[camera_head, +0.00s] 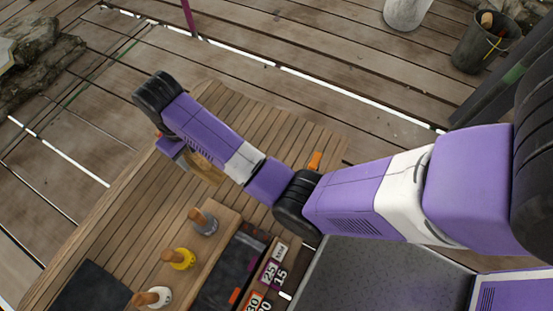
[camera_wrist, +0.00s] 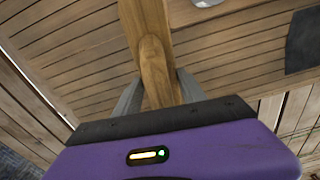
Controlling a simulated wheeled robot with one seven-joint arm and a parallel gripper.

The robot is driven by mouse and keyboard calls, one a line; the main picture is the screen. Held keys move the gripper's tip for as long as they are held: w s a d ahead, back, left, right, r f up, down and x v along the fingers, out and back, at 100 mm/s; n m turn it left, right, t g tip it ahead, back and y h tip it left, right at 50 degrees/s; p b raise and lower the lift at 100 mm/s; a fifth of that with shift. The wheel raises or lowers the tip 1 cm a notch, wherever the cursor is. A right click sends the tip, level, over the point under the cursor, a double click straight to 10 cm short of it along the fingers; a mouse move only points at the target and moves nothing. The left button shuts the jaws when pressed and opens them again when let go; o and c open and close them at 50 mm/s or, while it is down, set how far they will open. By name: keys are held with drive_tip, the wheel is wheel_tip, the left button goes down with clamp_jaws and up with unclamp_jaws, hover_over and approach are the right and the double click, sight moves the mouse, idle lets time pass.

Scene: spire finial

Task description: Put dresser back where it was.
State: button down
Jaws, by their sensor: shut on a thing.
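A wooden tool, which I take to be the dresser, shows in the wrist view (camera_wrist: 151,62) as a pale brown piece with a rounded end. My gripper (camera_wrist: 158,92) is shut on it, with one grey finger on each side. The rest of the tool runs out of the top of that view. In the head view, part of the brown wooden tool (camera_head: 207,168) shows below my forearm, over the slatted bench (camera_head: 125,215). My arm hides most of the gripper there. I cannot tell whether the tool touches the bench.
A wooden rack (camera_head: 192,262) holds three wood-handled tools with grey, yellow and white collars. Beside it are a dark tray (camera_head: 232,268) and number cards (camera_head: 270,272). A black mat (camera_head: 90,287) lies at lower left. An orange item (camera_head: 315,160) is behind my arm. Bare slats lie left of the rack.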

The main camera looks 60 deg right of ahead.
drive_tip(key=s+d+r+m+h+p, duration=0.1)
drive_tip(key=s+d+r+m+p, duration=0.2)
drive_tip(key=s+d+m+p, duration=1.05)
drive_tip(key=d+f+m+b, duration=0.1)
drive_tip(key=d+f+b, duration=0.1)
drive_tip(key=f, duration=0.3)
drive_tip(key=s+d+f+m+b, duration=0.1)
drive_tip(key=d+f+b, duration=0.1)
drive_tip(key=f+b, duration=0.2)
drive_tip(key=s+d+f+m+b, duration=0.1)
drive_tip(key=d+f+b, duration=0.1)
drive_tip(key=f, duration=0.4)
drive_tip(key=shift+s+d+f+m+b, duration=0.1)
drive_tip(key=shift+s+d+m+b, duration=0.2)
drive_tip(key=shift+b, duration=0.3)
drive_tip(key=shift+f+b, duration=0.6)
drive_tip(key=shift+f, duration=1.75)
drive_tip(key=shift+f, duration=0.15)
drive_tip(key=c, duration=0.7)
unclamp_jaws()
drive_tip(key=shift+o, duration=0.2)
